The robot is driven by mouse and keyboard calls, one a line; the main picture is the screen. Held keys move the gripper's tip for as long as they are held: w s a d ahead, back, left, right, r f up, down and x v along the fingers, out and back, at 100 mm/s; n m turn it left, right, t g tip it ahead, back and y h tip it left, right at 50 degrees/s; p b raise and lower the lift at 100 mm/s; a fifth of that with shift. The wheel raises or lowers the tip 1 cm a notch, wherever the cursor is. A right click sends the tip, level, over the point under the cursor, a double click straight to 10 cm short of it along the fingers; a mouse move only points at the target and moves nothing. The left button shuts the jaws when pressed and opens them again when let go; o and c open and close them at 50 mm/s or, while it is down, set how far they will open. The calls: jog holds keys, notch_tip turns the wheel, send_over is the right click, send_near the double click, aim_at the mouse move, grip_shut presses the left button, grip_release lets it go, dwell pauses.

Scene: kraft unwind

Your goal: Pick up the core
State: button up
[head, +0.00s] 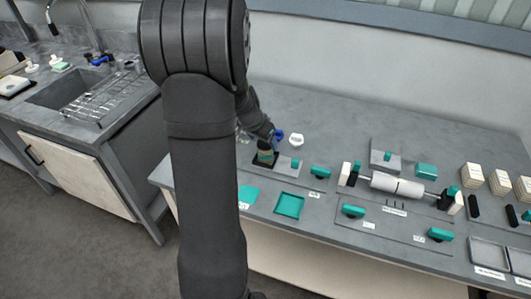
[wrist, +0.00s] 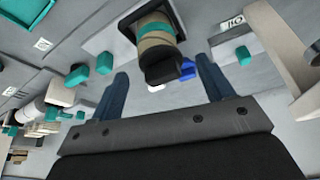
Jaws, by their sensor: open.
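My gripper (wrist: 161,68) is open. In the wrist view its two dark blue fingers are spread, with the tan cylinder ahead of the gap between them. No contact shows. In the head view the fingers are hard to make out beside the dark wrist.
A white roll (head: 397,185) sits on a spindle between stands to the right. A teal tray (head: 289,205), several teal blocks and a blue item (head: 279,135) lie near the cylinder. Stacked cream blocks (head: 472,176) and grey trays (head: 489,253) are at far right. The back of the bench is clear.

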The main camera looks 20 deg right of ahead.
aim_at(264, 144)
jog(key=shift+s+x, duration=0.2)
jog(key=shift+x, duration=2.5)
jog(key=shift+a, duration=0.1)
grip_shut()
